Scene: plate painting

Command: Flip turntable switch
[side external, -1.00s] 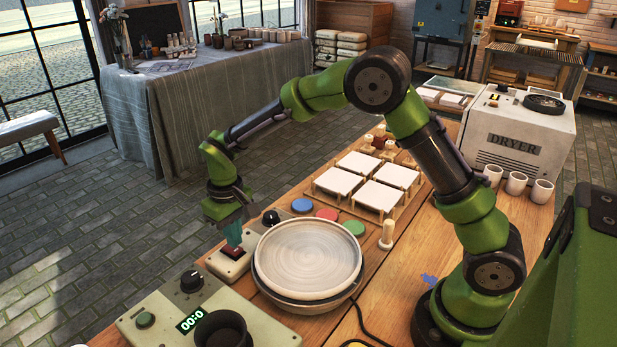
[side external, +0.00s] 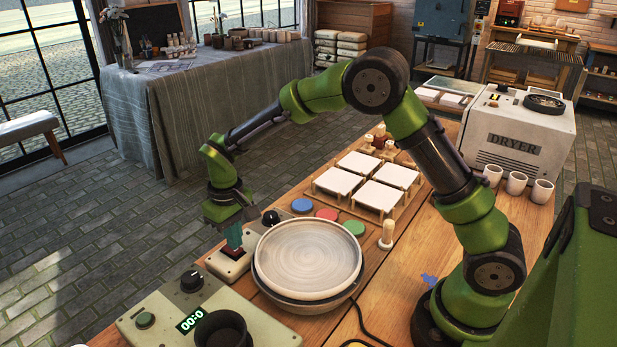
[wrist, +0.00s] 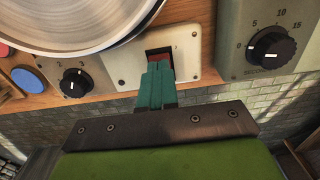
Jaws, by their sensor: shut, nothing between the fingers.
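The turntable (side external: 308,258) is a round pale disc on the wooden bench, with a grey body under it. Its switch plate (side external: 222,266) sits at the disc's left. In the wrist view the cream switch plate (wrist: 196,50) shows a dark switch opening (wrist: 160,52) with a little red in it. My gripper (side external: 233,240) points down onto the switch, its teal fingers together and empty. In the wrist view my gripper (wrist: 158,70) has its tips at the opening, covering much of the switch. I cannot tell which way the switch is set.
A black knob (side external: 271,218) stands just behind the switch. A control box (side external: 165,318) with a knob and a 00:0 display is in front.

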